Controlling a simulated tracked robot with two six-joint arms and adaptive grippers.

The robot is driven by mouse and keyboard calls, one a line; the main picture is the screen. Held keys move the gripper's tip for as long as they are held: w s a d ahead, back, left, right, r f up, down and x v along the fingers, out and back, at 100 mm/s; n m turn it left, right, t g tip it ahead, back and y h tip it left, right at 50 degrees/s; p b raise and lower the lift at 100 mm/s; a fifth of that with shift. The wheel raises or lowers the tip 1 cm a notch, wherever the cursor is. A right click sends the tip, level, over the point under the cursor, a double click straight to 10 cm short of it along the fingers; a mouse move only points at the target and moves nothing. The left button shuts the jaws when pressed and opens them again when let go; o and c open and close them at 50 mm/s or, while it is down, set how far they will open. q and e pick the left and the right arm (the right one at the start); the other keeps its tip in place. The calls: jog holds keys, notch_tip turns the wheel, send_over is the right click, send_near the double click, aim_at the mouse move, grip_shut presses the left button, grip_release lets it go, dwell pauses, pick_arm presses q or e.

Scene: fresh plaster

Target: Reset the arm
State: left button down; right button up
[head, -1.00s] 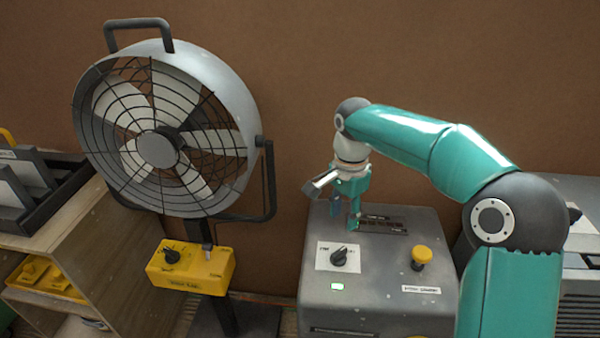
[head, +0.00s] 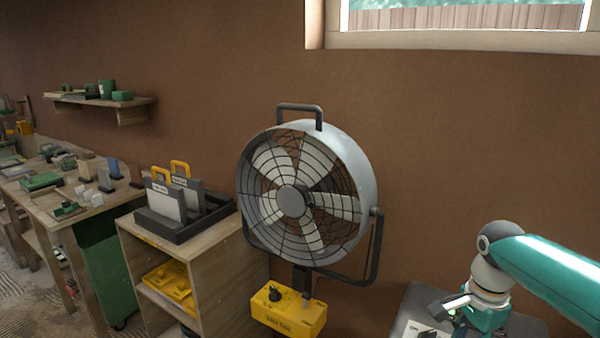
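My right arm (head: 555,275), teal with dark and pale joints, comes in from the right edge. My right gripper (head: 468,318) points down at the bottom edge, over or in front of a grey machine (head: 418,298). Its fingertips are cut off or hidden, so its opening does not show. I cannot tell whether it touches the machine. My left gripper is not in view.
A caged fan (head: 293,202) with a yellow control box (head: 288,311) stands left of the gripper. Further left are a wooden shelf unit (head: 215,262), a cluttered workbench (head: 50,205) and a wall shelf (head: 135,108). A window (head: 460,38) is above.

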jog(key=s+a+f+n+g+y+p, duration=0.2)
jog(key=s+a+f+n+p, duration=0.3)
jog(key=s+a+f, duration=0.6)
jog(key=s+a+f+n+g+y+p, duration=0.15)
jog(key=s+a+f+n+p, duration=0.5)
jog(key=s+f, duration=0.8)
pick_arm(q)
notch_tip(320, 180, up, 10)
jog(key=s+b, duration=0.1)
jog(key=b, duration=0.1)
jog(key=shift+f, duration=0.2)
pick_arm(e)
jog(key=w+t, duration=0.1)
jog(key=w+a+n+t, duration=0.1)
jog(key=w+t, duration=0.2)
jog(key=shift+w+a+f+n+y, duration=0.1)
jog(key=shift+a+f+n+y, duration=0.05)
jog(key=shift+f+n+y, duration=0.1)
